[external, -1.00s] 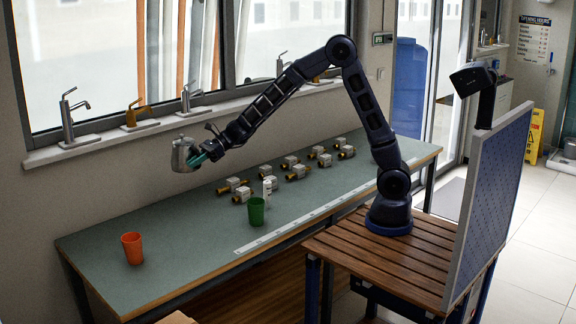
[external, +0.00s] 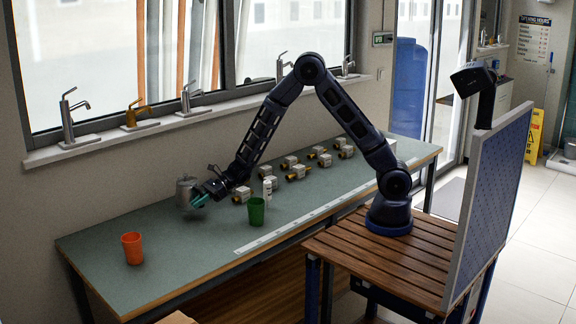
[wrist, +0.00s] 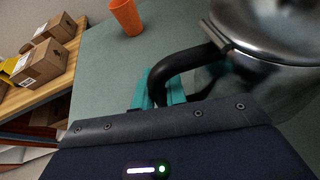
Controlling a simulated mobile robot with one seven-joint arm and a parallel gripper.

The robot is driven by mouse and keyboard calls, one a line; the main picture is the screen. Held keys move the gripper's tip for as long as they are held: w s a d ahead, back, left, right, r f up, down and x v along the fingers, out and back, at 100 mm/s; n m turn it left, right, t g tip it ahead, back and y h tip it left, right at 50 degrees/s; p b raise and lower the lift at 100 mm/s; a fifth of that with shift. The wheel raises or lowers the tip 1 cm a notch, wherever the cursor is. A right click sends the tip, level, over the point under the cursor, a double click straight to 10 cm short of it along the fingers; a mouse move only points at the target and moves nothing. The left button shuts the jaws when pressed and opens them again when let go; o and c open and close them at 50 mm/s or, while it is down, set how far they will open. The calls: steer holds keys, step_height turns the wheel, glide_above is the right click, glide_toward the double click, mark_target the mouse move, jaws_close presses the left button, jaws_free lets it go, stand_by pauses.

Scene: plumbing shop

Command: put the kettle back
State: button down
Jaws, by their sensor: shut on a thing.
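The kettle (external: 185,189) is a silver metal pot, upright, at or just above the green bench top near the wall; I cannot tell whether its base touches. My gripper (external: 199,201) is at its near right side. In the wrist view, the kettle (wrist: 285,40) fills the upper right with its lid and body. Its black curved handle (wrist: 185,62) runs between the teal fingers of my gripper (wrist: 160,90), which are shut on it. The kettle's underside is hidden.
An orange cup (external: 132,248) stands to the left and a green cup (external: 257,211) to the right. Several brass-and-white valves (external: 295,172) lie along the bench (external: 110,240). Taps (external: 68,120) stand on the window sill. Bench between kettle and orange cup is clear.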

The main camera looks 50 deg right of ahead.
steer(key=shift+f, duration=2.7)
steer(key=c, duration=1.4)
jaws_free()
steer(key=shift+f, duration=0.1)
steer(key=shift+c, duration=0.2)
steer(key=shift+d+r, duration=0.1)
steer(key=shift+r, duration=0.1)
steer(key=v, duration=1.1)
steer(key=shift+d, duration=0.35)
